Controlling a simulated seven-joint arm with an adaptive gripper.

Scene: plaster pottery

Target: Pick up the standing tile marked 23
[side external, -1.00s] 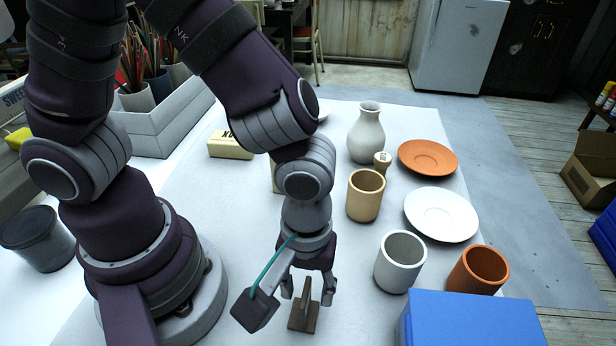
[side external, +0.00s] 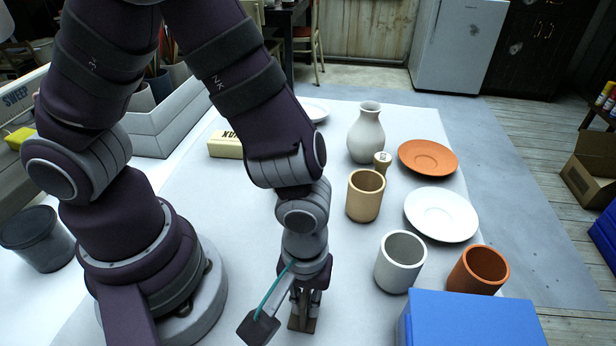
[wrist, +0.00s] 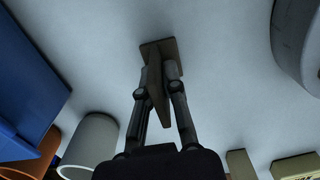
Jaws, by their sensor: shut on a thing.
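A dark brown tile (wrist: 154,92) stands upright on a flat brown foot at the near middle of the table, low centre in the side view, where the foot (side external: 302,325) shows under my fingers. My gripper (side external: 305,299) points down over it. In the wrist view, the fingers of my gripper (wrist: 160,80) are closed on the tile's two faces. The tile looks upright, with its foot on or very near the table. The fingers cover much of it, and no number can be read on it.
A blue box (side external: 470,320), a white cup (side external: 399,265) and a terracotta cup (side external: 477,272) stand right of my gripper. A tan cup (side external: 365,197), plates and a pale vase (side external: 366,135) are farther back. A cream block (side external: 225,145) lies behind left.

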